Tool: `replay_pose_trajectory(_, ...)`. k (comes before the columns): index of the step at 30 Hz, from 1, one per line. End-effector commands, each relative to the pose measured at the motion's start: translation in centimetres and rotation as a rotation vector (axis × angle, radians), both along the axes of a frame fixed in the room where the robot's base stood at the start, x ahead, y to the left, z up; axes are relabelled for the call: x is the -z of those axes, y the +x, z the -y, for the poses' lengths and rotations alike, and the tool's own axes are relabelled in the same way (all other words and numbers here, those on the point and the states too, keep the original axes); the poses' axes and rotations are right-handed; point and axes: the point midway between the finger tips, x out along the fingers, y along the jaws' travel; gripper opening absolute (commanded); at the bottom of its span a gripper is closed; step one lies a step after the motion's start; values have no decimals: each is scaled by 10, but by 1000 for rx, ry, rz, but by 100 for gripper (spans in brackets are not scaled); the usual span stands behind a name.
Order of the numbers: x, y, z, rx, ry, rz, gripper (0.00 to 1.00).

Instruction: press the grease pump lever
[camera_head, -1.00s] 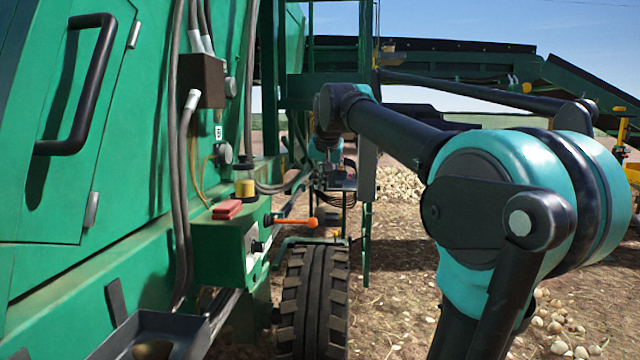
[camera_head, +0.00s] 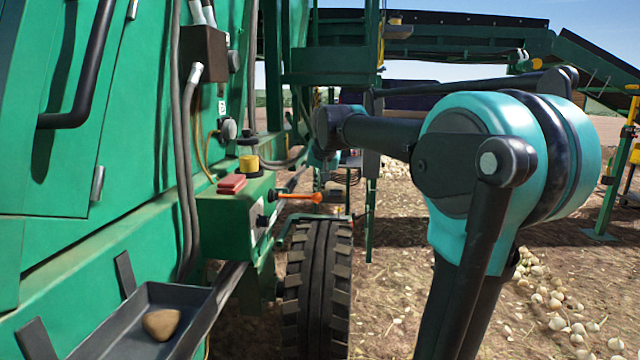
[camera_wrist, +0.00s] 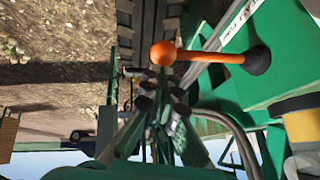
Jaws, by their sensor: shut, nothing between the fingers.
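The orange lever (camera_head: 299,197) with a round knob sticks out from the side of a green box (camera_head: 228,212) on the machine. In the wrist view the lever (camera_wrist: 212,56) runs from a dark boot at right to its ball knob at left. My gripper (camera_wrist: 160,78) is shut and empty, its dark fingertips close to the knob in that picture. I cannot tell whether they touch it. In the head view my gripper is small and mostly hidden behind my arm, beyond the lever. A yellow-banded reservoir (camera_head: 248,163) stands by the box.
A black tyre (camera_head: 318,285) stands below the lever. A dark tray (camera_head: 150,325) holding a brown lump is at lower left. A red block (camera_head: 231,184) lies on the box. Hoses run down the green machine wall. Open ground with scattered onions lies to the right.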

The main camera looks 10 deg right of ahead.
Motion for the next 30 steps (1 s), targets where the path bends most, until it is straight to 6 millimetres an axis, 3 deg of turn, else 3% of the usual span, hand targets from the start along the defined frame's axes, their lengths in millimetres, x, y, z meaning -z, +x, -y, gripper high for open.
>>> replay_pose_trajectory(11, 12, -1, 5, 3, 69, 19, 0)
replay_pose_trajectory(25, 64, -2, 8, 3, 371, 100, 0)
replay_pose_trajectory(30, 78, -1, 4, -1, 393, 106, 0)
